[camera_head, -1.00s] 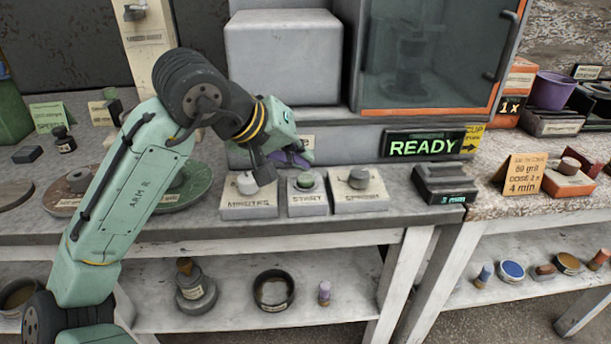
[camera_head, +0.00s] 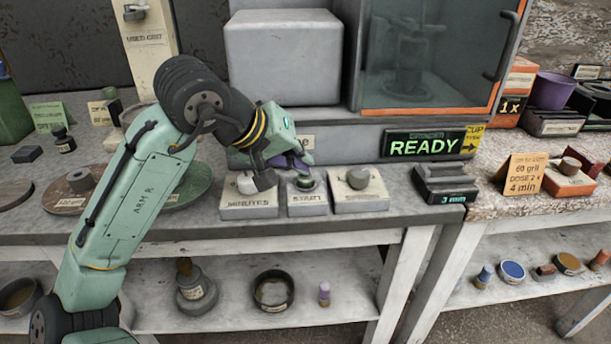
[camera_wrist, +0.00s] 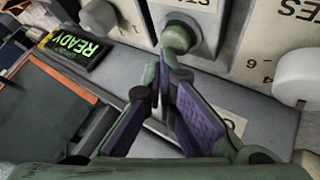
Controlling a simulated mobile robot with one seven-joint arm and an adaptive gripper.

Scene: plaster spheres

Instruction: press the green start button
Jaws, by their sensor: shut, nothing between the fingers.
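The green start button (camera_head: 306,182) is a small round cap on a grey block (camera_head: 308,203) labelled START, between two similar knob blocks. My gripper (camera_head: 298,168) is shut and empty, pointing down, with its tips just above and behind the button. In the wrist view, the green button (camera_wrist: 178,38) lies just beyond the closed fingertips (camera_wrist: 166,66). I cannot tell whether the tips touch it. The dark fingers partly cover the button's surroundings in the head view.
A MINUTES knob block (camera_head: 249,201) stands close at the left of START, and another knob block (camera_head: 359,190) at its right. The machine's display (camera_head: 424,146) reads READY in green.

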